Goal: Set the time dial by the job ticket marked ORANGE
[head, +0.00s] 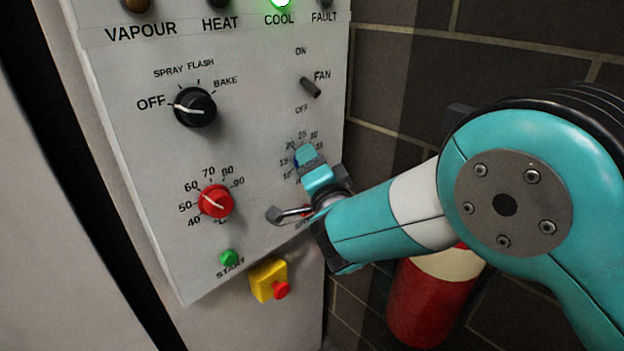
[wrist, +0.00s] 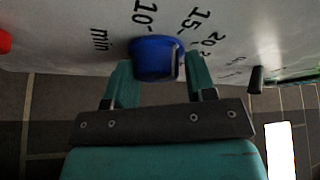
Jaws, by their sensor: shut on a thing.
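The time dial is a blue knob (wrist: 153,58) on the grey control panel (head: 255,120), with "10", "15", "20" and "min" printed around it in the wrist view. In the head view only a sliver of the blue knob (head: 297,161) shows behind my teal fingers. My gripper (head: 312,168) is shut on the knob, one finger on each side, as the wrist view also shows (wrist: 157,66). The knob's pointer cannot be read clearly. No job ticket marked ORANGE can be made out in either view.
Left of my gripper are a red temperature dial (head: 215,202), a black mode dial (head: 195,107) at OFF and a green START button (head: 228,258). A fan switch (head: 310,88) is above. A yellow box with a red button (head: 268,280) sits below. A red cylinder (head: 428,300) stands by the dark wall.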

